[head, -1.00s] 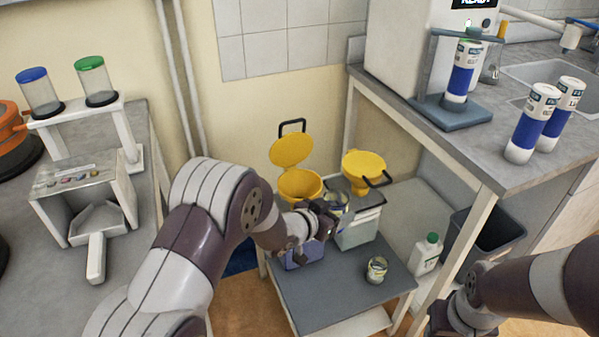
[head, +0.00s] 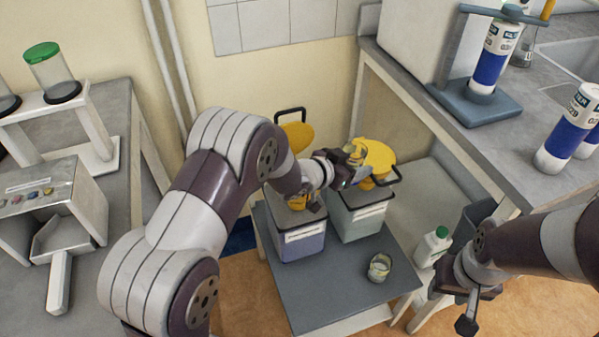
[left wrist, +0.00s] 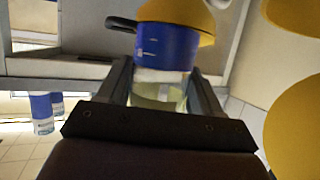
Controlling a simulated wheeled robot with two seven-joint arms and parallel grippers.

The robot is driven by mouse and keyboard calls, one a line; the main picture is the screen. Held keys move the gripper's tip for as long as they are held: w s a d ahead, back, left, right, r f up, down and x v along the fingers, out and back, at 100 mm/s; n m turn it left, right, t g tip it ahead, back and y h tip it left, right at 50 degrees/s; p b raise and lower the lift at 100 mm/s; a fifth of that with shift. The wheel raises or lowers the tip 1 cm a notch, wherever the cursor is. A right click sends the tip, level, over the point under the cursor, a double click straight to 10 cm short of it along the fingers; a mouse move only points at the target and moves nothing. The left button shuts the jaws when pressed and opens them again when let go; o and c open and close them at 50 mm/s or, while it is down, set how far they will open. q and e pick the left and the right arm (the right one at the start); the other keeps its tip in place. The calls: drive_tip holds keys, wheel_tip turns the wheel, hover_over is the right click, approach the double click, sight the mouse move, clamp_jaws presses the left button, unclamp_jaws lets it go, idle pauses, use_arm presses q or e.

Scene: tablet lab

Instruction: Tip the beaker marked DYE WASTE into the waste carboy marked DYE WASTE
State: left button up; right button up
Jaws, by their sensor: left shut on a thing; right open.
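My left gripper (head: 343,168) is shut on a small clear beaker (head: 355,150), at the yellow funnel (head: 377,155) of the grey-green carboy (head: 362,218). In the left wrist view the beaker (left wrist: 158,92) sits between the fingers; a blue part with white marks shows above its pale section. I cannot tell its tilt or read its marking. The blue-purple carboy (head: 300,240) stands to the left, its yellow funnel mostly hidden by my arm. The carboy labels are too small to read. My right gripper (head: 466,300) is open at the lower right, away from both carboys.
A second small beaker (head: 379,267) stands on the grey low table (head: 335,290), near its right side. A white bottle with a green cap (head: 433,246) stands to the right. The worktop (head: 510,150) with bottles overhangs at the right. The low table's front is clear.

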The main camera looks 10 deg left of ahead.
use_arm(q)
drive_tip(key=f+b, duration=0.1)
drive_tip(key=b, duration=0.1)
drive_tip(key=a+f+n+h+b, duration=0.1)
drive_tip(key=f+b, duration=0.1)
drive_tip(key=shift+s+t, duration=0.1)
drive_tip(key=shift+t, duration=0.3)
drive_tip(key=shift+a+r+n+t+h+b, duration=0.3)
drive_tip(key=shift+a+r+h+b, duration=0.05)
drive_tip(key=shift+h+b, duration=0.25)
wheel_tip(320, 180, up, 6)
drive_tip(key=a+n+t+h+b, duration=0.3)
drive_tip(key=n+t+b, duration=0.3)
drive_tip(key=n+b, duration=0.1)
drive_tip(key=shift+s+b, duration=0.35)
drive_tip(key=shift+b, duration=0.2)
drive_tip(key=shift+r+n+t+b, duration=0.35)
drive_tip(key=shift+n+t+b, duration=0.25)
drive_tip(key=shift+n+t, duration=0.5)
drive_tip(key=shift+a, duration=0.1)
drive_tip(key=shift+a+r+n+t, duration=0.15)
drive_tip(key=shift+a+n+t, duration=0.15)
drive_tip(key=shift+a+n, duration=0.1)
